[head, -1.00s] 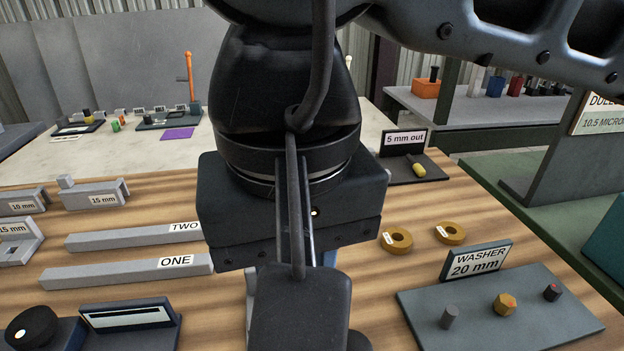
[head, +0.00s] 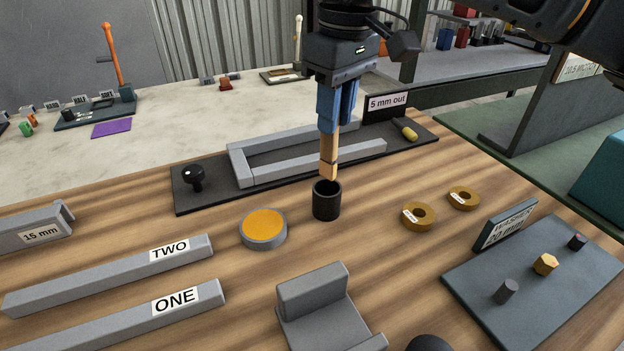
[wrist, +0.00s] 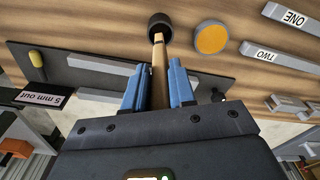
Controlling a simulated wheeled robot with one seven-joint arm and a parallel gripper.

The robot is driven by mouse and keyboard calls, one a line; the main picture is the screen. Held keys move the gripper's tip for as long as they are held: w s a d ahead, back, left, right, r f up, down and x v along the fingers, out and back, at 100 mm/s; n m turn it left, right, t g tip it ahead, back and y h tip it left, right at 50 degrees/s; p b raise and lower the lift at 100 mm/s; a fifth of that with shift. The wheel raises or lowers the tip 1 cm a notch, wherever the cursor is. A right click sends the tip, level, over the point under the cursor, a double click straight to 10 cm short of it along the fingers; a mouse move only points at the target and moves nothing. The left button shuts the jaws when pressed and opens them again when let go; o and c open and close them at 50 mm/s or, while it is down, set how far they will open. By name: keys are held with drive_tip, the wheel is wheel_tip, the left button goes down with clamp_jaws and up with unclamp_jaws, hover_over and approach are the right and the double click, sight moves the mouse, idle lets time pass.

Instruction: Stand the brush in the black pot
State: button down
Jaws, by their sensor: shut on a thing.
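The black pot (head: 327,203) stands upright on the wooden bench top, and it also shows at the top of the wrist view (wrist: 159,22). My gripper (head: 330,124) is shut on the brush (head: 329,158), a tan wooden stick hanging down between the blue fingers. In the head view the brush's lower end is at the pot's mouth, just over the rim. I cannot tell whether the tip is inside. In the wrist view the brush (wrist: 158,62) points towards the pot. The brush's upper part is hidden by the fingers.
A round tin with an orange top (head: 264,228) stands left of the pot. Two brass rings (head: 416,222) lie to the right. Behind is a dark board (head: 210,199) with grey bars. A grey block (head: 318,300) is in front, and labelled bars (head: 120,272) lie at left.

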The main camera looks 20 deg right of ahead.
sight(332, 162)
wheel_tip(332, 162, down, 8)
drive_tip(key=shift+r+p, duration=0.1)
drive_tip(key=shift+p, duration=0.2)
drive_tip(key=shift+f+b, duration=0.3)
drive_tip(key=shift+b, duration=0.05)
drive_tip(key=c, duration=0.9)
unclamp_jaws()
drive_tip(key=shift+c, duration=0.2)
drive_tip(key=shift+r, duration=0.1)
drive_tip(key=shift+r+p, duration=0.2)
drive_tip(key=shift+p, duration=0.2)
wheel_tip(332, 162, up, 12)
drive_tip(key=b, duration=0.1)
drive_tip(key=shift+s+d, duration=0.15)
drive_tip(key=shift+s, duration=0.3)
